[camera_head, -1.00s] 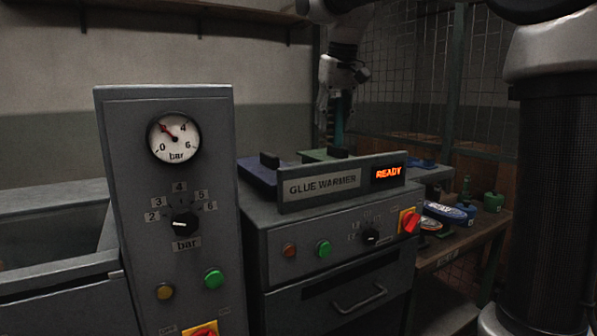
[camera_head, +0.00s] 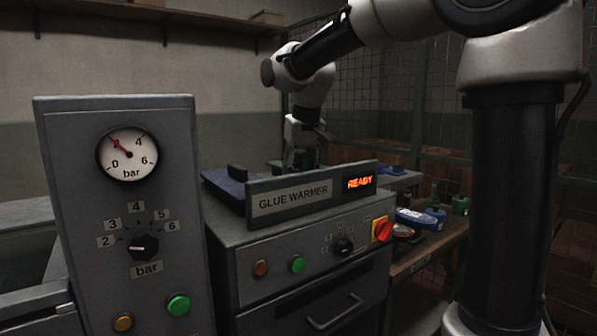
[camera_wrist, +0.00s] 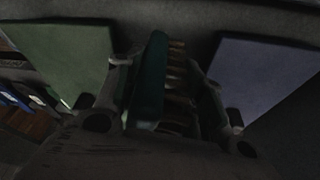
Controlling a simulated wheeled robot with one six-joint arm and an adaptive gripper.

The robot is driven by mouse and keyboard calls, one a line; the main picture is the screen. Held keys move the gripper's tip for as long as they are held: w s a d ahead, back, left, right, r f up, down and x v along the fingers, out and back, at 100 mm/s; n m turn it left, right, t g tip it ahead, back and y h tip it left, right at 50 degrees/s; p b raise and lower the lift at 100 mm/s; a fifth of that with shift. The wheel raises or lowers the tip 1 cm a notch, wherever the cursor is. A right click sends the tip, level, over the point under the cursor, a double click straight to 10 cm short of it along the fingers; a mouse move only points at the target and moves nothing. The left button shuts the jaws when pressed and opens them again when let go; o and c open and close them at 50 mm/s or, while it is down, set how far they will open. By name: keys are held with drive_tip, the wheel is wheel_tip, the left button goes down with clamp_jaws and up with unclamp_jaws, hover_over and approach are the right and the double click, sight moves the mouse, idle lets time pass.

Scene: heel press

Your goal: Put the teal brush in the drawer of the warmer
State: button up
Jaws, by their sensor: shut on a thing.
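The teal brush (camera_wrist: 150,80) is between the fingers of my gripper (camera_wrist: 165,100) in the wrist view, its bristles on the right side. My gripper is shut on it. In the head view my gripper (camera_head: 301,158) points down behind the sign panel of the glue warmer (camera_head: 225,235), over its top. The brush is hidden there by the panel. The warmer's drawer (camera_head: 290,318) has a bar handle and is on the front, below the knobs. It looks shut, with a dark slot above it; its lower part is cut off.
A blue lid (camera_wrist: 260,80) and a green lid (camera_wrist: 60,60) lie on either side of my gripper. The grey press panel (camera_head: 75,220) with a gauge stands at the left. A wooden bench (camera_head: 430,255) with a blue-topped brush and several bottles is right of the warmer.

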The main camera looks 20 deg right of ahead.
drive_tip(key=o, duration=1.1)
drive_tip(key=shift+f, duration=0.1)
drive_tip(key=shift+o, duration=0.2)
drive_tip(key=v, duration=1.2)
drive_tip(key=s+d+f, duration=0.6)
drive_tip(key=s+d, duration=0.1)
drive_tip(key=s, duration=0.3)
drive_tip(key=shift+s+d, duration=0.4)
drive_tip(key=shift+o, duration=1.3)
drive_tip(key=s+d+f, duration=0.2)
drive_tip(key=s+f, duration=0.4)
drive_tip(key=s+d+f+m+t, duration=0.1)
drive_tip(key=s+d+f, duration=0.1)
drive_tip(key=s+f, duration=0.5)
drive_tip(key=shift+s+d+f, duration=0.2)
drive_tip(key=shift+d+f, duration=0.05)
drive_tip(key=shift+d, duration=0.15)
